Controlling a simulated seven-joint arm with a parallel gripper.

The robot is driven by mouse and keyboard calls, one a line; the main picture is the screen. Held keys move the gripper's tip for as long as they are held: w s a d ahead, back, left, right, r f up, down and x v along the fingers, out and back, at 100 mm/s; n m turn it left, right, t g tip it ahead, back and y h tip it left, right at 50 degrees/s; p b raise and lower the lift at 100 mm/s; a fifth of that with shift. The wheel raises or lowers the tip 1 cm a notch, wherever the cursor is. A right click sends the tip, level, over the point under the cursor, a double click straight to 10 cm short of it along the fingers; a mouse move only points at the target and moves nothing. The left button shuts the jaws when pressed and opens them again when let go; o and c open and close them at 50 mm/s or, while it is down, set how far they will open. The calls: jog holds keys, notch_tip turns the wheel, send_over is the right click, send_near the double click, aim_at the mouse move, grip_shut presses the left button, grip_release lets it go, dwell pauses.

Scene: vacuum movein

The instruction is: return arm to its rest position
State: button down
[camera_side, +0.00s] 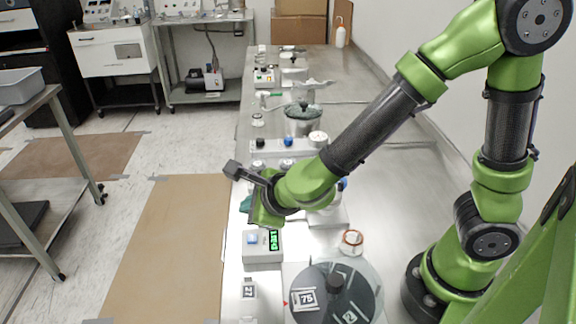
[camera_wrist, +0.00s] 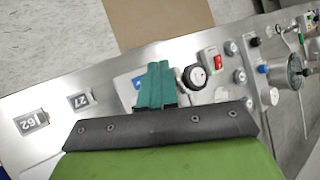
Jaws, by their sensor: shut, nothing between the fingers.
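My green arm reaches left over the long steel bench (camera_side: 385,200) in the side view. My gripper (camera_side: 246,204) hangs over the bench's left edge, with its teal fingers partly hidden behind the green wrist. In the wrist view my gripper (camera_wrist: 155,82) shows its two teal fingers side by side, shut with nothing between them. The fingers overlap a panel with a blue patch and a dial (camera_wrist: 195,77) in that view; I cannot tell the height above it.
A box with a green display (camera_side: 262,247) stands just below my gripper in the side view. A metal pot (camera_side: 303,126) stands farther back.

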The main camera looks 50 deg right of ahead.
jog(key=s+d+r+m+g+h, duration=0.1)
jog(key=s+d+m+g, duration=0.3)
jog(key=m, duration=1)
jog(key=s+d+r+m+h, duration=0.1)
jog(key=s+d+r+m, duration=0.15)
jog(key=d+m, duration=0.7)
jog(key=s+r+m+t+y, duration=0.1)
jog(key=s+r+m+y, duration=0.1)
jog(key=m, duration=1)
jog(key=s+r+m+t+y, duration=0.1)
jog(key=s+r+m+y, duration=0.1)
jog(key=s+r+m, duration=0.2)
jog(key=shift+s+a+r+m, duration=0.35)
jog(key=shift+r+m, duration=1.35)
jog(key=shift+m, duration=2.65)
